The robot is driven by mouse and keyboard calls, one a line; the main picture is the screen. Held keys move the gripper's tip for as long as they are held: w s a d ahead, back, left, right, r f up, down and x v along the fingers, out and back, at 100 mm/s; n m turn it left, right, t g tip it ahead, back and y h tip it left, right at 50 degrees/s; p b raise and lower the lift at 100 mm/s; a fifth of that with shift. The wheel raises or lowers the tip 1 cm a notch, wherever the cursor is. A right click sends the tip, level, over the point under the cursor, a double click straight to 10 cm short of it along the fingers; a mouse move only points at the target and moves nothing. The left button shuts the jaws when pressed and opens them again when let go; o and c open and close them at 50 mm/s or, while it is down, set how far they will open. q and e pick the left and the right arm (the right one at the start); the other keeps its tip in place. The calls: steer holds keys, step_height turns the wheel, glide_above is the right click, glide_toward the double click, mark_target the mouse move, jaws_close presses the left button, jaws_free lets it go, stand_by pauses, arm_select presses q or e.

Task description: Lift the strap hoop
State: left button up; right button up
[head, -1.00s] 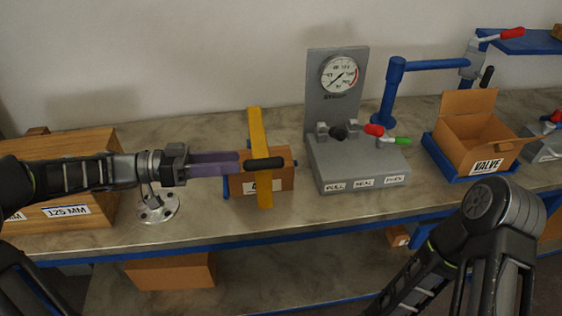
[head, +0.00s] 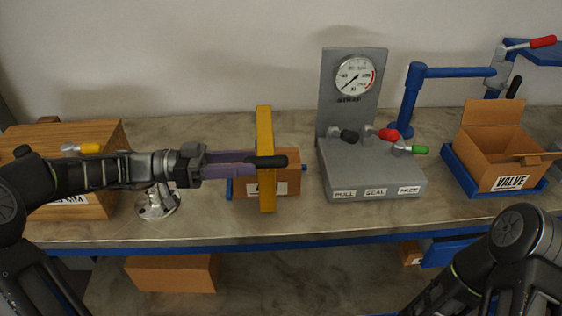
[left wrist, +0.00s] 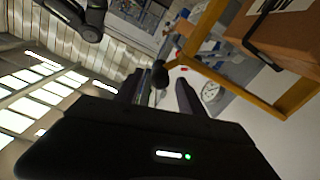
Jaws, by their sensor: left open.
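The strap hoop (head: 265,192) is a flat yellow band standing upright at a small brown labelled box (head: 290,180), with a black bar handle (head: 270,162) on its near side. In the left wrist view the hoop (left wrist: 238,88) is an angular yellow frame at the upper right. My left gripper (head: 252,163) comes in from the left, its purple fingers level with the handle and at its left end. In the left wrist view its fingers (left wrist: 158,92) are apart, with the dark handle (left wrist: 160,74) between them. Contact cannot be told. My right gripper is out of view.
A grey gauge stand (head: 372,175) with levers is right of the hoop. An open cardboard box (head: 497,155) sits in a blue tray farther right. A wooden box (head: 100,145) and a metal flange (head: 158,205) are at left. The bench front (head: 330,225) is clear.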

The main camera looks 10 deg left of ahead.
mark_target(280, 161)
arm_select(q)
steer(key=p+x, duration=0.2)
steer(key=x, duration=0.5)
steer(key=shift+w+d, duration=0.15)
steer(key=shift+d, duration=0.3)
steer(key=shift+c, duration=0.3)
jaws_close()
stand_by(0.8)
